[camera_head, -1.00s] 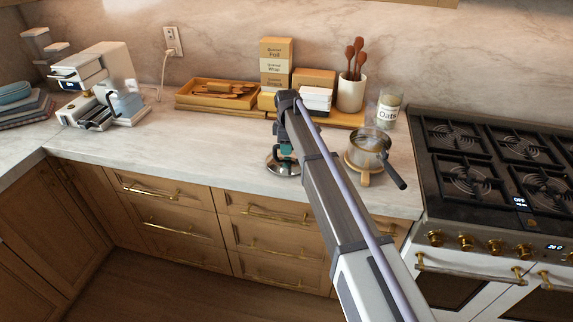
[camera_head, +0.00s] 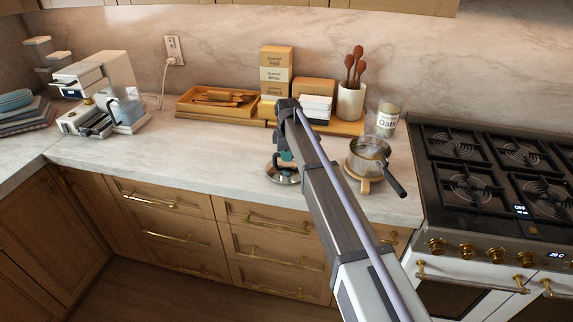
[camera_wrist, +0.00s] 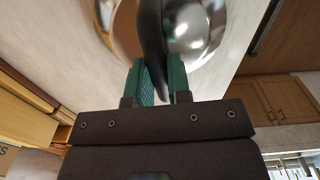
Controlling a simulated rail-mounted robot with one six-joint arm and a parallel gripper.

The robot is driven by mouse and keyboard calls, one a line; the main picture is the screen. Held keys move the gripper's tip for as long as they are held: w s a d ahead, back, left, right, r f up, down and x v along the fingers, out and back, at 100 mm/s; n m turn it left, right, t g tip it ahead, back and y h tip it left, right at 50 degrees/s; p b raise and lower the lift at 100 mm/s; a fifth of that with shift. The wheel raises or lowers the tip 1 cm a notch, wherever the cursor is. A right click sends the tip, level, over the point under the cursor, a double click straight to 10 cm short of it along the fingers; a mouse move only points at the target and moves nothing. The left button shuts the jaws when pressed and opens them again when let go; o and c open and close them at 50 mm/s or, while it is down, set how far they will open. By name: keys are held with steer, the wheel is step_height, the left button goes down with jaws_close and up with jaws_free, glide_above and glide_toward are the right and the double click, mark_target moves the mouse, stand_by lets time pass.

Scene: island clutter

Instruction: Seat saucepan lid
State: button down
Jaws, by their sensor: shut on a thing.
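The saucepan lid (camera_head: 284,178) is a shiny metal disc near the counter's front edge, left of the pan. In the wrist view the lid (camera_wrist: 205,32) fills the top, with a dark handle (camera_wrist: 151,40) rising from it. My gripper (camera_wrist: 160,75) has teal finger pads closed on that handle; in the head view my gripper (camera_head: 285,158) sits just above the lid, partly hidden by my arm. I cannot tell whether the lid touches the counter. The saucepan (camera_head: 366,160) stands open on a round wooden trivet (camera_head: 364,186), its dark handle pointing front right.
Behind stand a wooden tray (camera_head: 190,108), foil and wrap boxes (camera_head: 276,65), a white utensil crock (camera_head: 351,100) and an oats jar (camera_head: 387,122). The stove (camera_head: 470,150) is at the right, a coffee machine (camera_head: 105,90) at the left. The counter left of the lid is clear.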

steer(key=shift+r, duration=0.1)
steer(key=shift+r+p, duration=2.4)
steer(key=shift+p, duration=0.1)
